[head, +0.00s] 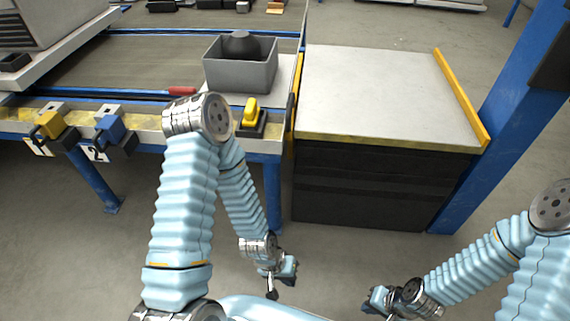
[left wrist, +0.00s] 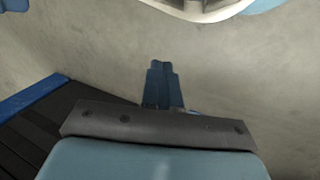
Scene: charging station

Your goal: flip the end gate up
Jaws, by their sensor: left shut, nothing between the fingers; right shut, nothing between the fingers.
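A narrow upright yellow-and-dark panel (head: 293,105) stands at the conveyor's right end, beside the grey-topped platform; it looks like the end gate, seen nearly edge-on, so its exact position is hard to tell. A yellow bar (head: 462,97) runs along the platform's right edge. My left gripper (head: 287,271) hangs low in front of the platform, apart from both. It is shut and empty, and its blue fingers also show over bare floor in the left wrist view (left wrist: 162,85). My right gripper (head: 375,300) is low at the bottom right of centre, shut and empty.
The platform (head: 380,90) has a bare top and dark bellows sides. A grey bin (head: 241,66) with a dark object stands on the conveyor end, near a yellow handle (head: 251,111) on a black base. Yellow (head: 49,125) and blue (head: 110,129) fixtures line the front rail. A blue post (head: 510,110) rises right.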

